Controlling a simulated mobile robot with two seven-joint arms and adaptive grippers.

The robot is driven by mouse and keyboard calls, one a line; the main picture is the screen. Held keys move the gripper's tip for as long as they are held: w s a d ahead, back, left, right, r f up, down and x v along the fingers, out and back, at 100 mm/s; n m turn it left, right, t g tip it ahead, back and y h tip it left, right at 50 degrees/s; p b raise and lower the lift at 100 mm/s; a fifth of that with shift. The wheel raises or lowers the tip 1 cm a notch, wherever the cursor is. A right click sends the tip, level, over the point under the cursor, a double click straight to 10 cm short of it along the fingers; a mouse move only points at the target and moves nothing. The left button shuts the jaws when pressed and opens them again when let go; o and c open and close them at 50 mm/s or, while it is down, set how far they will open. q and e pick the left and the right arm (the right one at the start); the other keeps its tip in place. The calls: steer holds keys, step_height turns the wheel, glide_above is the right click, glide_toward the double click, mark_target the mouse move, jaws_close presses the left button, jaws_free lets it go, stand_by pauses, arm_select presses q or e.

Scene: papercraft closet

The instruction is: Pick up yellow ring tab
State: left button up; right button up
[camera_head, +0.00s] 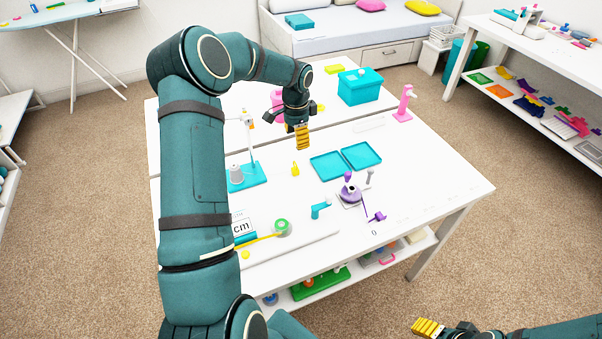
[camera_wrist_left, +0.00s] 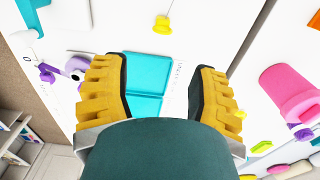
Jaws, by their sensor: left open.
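A small yellow piece (camera_head: 295,169), which looks like the yellow ring tab, is on the white table left of the teal trays. It also shows at the top of the left wrist view (camera_wrist_left: 162,25), beyond the fingertips; a ring shape is not clear. My left gripper (camera_head: 303,137) points down above the table, behind the yellow piece in the head view and apart from it. In the left wrist view its yellow fingers (camera_wrist_left: 157,78) are wide open with nothing between them. My right gripper (camera_head: 428,328) shows partly at the bottom edge; its opening is unclear.
Two teal trays (camera_head: 346,160) lie right of the yellow piece. A teal-based stand (camera_head: 246,177) with a grey spool is to its left. A purple device (camera_head: 351,193) is in front right, a teal box (camera_head: 360,87) behind. Another small yellow piece (camera_head: 245,255) lies near the front left.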

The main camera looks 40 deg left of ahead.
mark_target(297, 169)
arm_select(q)
step_height(297, 169, down, 9)
steer(key=shift+w+f+b, duration=0.1)
steer(key=shift+w+b, duration=0.05)
steer(key=shift+b, duration=0.4)
steer(key=shift+a+f+b, duration=0.15)
steer(key=shift+f+b, duration=0.25)
steer(key=shift+f, duration=2.25)
steer(key=c, duration=0.8)
